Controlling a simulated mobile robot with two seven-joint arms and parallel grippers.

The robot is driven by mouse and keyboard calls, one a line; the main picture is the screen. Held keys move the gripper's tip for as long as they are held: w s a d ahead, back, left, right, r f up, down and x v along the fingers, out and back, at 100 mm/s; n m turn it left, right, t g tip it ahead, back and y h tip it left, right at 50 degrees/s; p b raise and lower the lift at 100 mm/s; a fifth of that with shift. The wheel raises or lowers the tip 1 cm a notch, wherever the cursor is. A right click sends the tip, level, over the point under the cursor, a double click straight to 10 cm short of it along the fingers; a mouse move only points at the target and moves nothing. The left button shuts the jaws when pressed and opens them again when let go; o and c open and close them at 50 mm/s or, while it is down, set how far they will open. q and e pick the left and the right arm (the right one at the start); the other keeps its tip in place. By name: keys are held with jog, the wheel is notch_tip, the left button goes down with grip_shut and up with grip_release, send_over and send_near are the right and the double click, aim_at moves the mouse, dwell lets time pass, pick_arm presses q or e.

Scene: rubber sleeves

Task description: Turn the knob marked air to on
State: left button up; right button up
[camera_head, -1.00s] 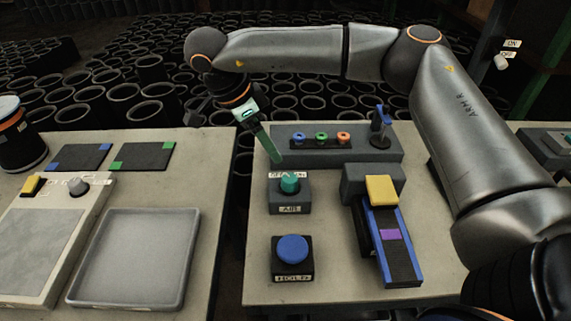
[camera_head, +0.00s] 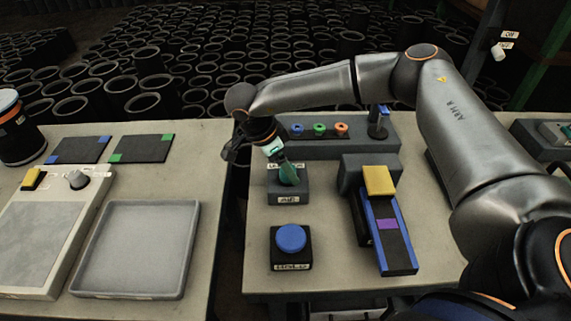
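Whether the fingers touch or clasp the knob cannot be told. The lettering on top of the box is partly covered by the gripper. My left gripper is not in view.
A blue button (camera_head: 291,238) on a black box stands in front of the knob. A blue-edged ramp (camera_head: 390,236) with a yellow block (camera_head: 379,181) is to the right. Behind is a rack (camera_head: 358,149) with coloured rings. A grey tray (camera_head: 137,249) lies on the left table.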

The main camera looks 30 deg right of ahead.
grip_shut()
dwell(0.5)
jog(key=m+g, duration=0.1)
jog(key=m, duration=0.2)
jog(key=m+g+y, duration=0.1)
jog(key=m, duration=0.1)
jog(key=shift+w+m, duration=0.15)
jog(key=shift+m, duration=0.25)
jog(key=m+y+p, duration=0.1)
jog(key=m, duration=0.2)
jog(key=m+g, duration=0.1)
jog(key=m, duration=0.2)
jog(key=shift+w+d+y+p, duration=0.1)
jog(key=shift+y+p, duration=0.25)
jog(key=shift+y, duration=0.05)
jog(key=shift+g, duration=0.3)
grip_release()
